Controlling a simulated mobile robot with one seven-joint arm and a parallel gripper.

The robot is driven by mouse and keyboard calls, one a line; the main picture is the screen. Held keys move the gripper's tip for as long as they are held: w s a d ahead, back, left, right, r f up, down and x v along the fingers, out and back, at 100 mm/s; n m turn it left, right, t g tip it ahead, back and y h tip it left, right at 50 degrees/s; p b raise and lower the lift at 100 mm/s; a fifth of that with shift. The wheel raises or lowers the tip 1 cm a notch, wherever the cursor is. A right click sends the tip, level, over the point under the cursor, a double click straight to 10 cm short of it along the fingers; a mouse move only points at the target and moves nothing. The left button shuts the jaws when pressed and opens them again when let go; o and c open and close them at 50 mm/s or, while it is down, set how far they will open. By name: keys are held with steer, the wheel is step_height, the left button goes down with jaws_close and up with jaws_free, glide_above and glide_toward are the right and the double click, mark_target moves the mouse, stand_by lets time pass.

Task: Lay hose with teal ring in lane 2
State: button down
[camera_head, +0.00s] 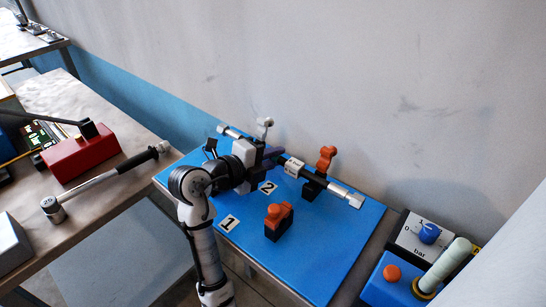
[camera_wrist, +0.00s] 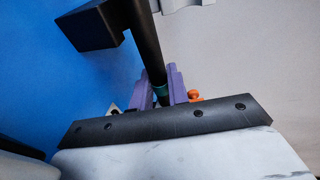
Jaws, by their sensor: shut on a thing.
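My gripper (camera_head: 271,156) is shut with its purple fingers on a dark hose (camera_wrist: 148,50). A teal ring (camera_wrist: 160,91) shows on the hose between the fingers (camera_wrist: 163,90) in the wrist view. In the head view a line with a silver end fitting (camera_head: 346,196) and another at the far left (camera_head: 228,132) runs through the grip. Label 2 (camera_head: 268,188) and label 1 (camera_head: 229,224) lie on the blue board (camera_head: 330,240). A grey clip (camera_head: 264,126) and an orange clip (camera_head: 326,158) stand up beside the line. I cannot tell whether the hose is seated.
Another orange clip (camera_head: 279,214) sits on a black base nearer the front. A white tag (camera_head: 294,168) has unreadable text. A gauge box (camera_head: 425,238) and a blue box with an orange knob (camera_head: 391,273) stand at right. A wrench (camera_head: 105,185) lies on the left bench.

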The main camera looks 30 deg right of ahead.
steer(key=shift+f+b, duration=0.45)
steer(key=shift+b, duration=0.2)
steer(key=c, duration=1.3)
jaws_free()
steer(key=shift+s, duration=0.1)
steer(key=shift+a, duration=0.1)
